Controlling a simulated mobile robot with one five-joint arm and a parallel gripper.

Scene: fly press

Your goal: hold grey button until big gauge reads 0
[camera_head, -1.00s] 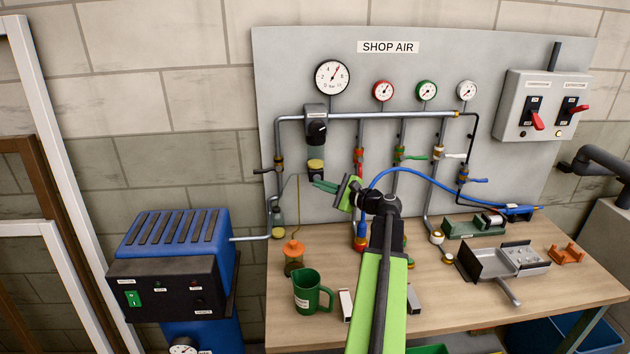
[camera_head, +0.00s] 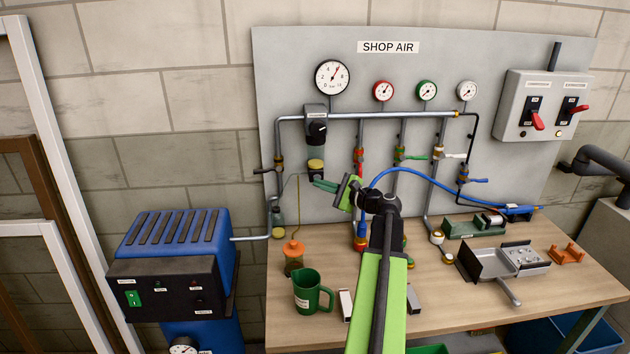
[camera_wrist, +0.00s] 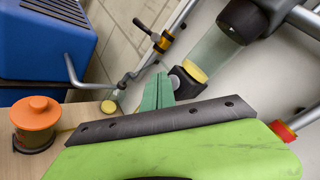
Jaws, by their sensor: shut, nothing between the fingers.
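The big gauge (camera_head: 332,77) is white and hangs at the upper left of the panel. Its needle points up and to the right, well away from 0. In the wrist view a round grey button (camera_wrist: 180,84) sticks out of the black block under the yellow ring of the filter bowl (camera_wrist: 212,62). In the head view this bowl (camera_head: 316,153) hangs below the black regulator. My gripper (camera_head: 315,184) has green fingers, shut and empty, just below the block. In the wrist view the fingertips (camera_wrist: 158,78) lie right beside the button. I cannot tell whether they touch it.
Pipes with coloured valve handles run down the panel right of my gripper. A blue hose (camera_head: 425,177) arches behind my wrist. A green jug (camera_head: 312,292) and an orange-capped jar (camera_head: 293,258) stand on the bench (camera_head: 400,335) below. A blue compressor (camera_head: 175,240) stands at left.

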